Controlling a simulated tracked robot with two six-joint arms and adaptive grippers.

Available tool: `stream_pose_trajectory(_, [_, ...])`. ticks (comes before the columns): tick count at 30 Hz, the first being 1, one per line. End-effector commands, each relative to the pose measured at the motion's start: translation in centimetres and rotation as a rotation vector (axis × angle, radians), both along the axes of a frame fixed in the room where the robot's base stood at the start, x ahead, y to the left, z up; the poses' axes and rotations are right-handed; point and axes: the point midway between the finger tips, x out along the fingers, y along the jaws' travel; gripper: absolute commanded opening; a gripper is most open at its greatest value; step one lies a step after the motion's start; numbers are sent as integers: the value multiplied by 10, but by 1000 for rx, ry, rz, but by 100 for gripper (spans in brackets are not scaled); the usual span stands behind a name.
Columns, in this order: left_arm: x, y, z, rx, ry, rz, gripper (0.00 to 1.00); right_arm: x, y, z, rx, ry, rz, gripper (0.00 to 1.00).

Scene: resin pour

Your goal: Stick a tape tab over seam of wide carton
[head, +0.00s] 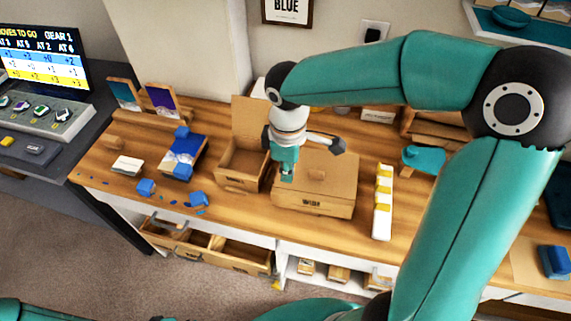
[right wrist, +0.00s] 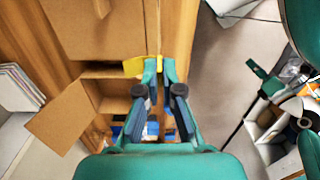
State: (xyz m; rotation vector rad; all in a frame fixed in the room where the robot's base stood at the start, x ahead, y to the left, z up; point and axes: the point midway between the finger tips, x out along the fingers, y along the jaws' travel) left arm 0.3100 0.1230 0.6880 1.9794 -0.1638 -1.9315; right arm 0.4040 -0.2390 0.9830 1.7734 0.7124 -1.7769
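The wide carton (head: 332,180) is a closed brown box marked "WIDE" near the middle of the wooden counter. Its top fills the upper left of the right wrist view (right wrist: 95,28). My right gripper (head: 287,176) points down at the carton's left front part; whether it touches the carton is unclear. In the right wrist view its fingertips (right wrist: 160,68) are close together on a yellow tape tab (right wrist: 133,67), which sticks out to the left. A white strip (head: 381,224) with several yellow tabs lies right of the carton. My left gripper is not in view.
An open carton (head: 240,165) with a raised flap stands just left of the wide carton. Blue pieces (head: 146,187) and a blue-and-white box (head: 184,152) lie farther left. Bare counter lies between the wide carton and the strip. Open drawers (head: 238,253) stick out below.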

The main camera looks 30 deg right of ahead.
Motion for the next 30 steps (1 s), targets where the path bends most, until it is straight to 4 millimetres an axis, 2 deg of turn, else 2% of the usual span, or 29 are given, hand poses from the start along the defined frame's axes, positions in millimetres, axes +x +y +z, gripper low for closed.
stream_pose_trajectory(6, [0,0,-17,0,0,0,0,-6,-9,-20,0,1,-28,0])
stream_pose_trajectory(18, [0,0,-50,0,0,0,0,-9,-13,-59,0,1,-37,0])
stream_pose_trajectory(30, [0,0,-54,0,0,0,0,-9,-13,-65,-1,1,-38,0])
